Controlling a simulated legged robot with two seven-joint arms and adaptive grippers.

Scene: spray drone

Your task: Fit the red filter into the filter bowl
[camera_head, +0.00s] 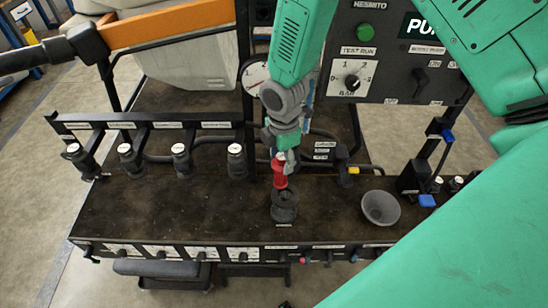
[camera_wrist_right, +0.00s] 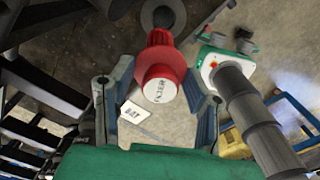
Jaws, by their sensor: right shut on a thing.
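The red filter (camera_head: 280,174) hangs below my right gripper (camera_head: 284,154) in the head view. The filter bowl (camera_head: 284,204), a black round holder, stands on the dark bench just below it. The filter's lower end is at or just above the bowl's mouth; I cannot tell if it has entered. In the right wrist view the filter (camera_wrist_right: 161,72) sits between the two fingers of my right gripper (camera_wrist_right: 158,78), its white labelled end facing the camera. The gripper is shut on it. The bowl's dark ring (camera_wrist_right: 163,14) shows beyond the filter. My left gripper is not in view.
A grey funnel (camera_head: 380,207) stands on the bench (camera_head: 180,212) to the right of the bowl. Several black valves (camera_head: 181,160) line the left back. A control panel (camera_head: 385,50) rises behind. The bench top left of the bowl is clear.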

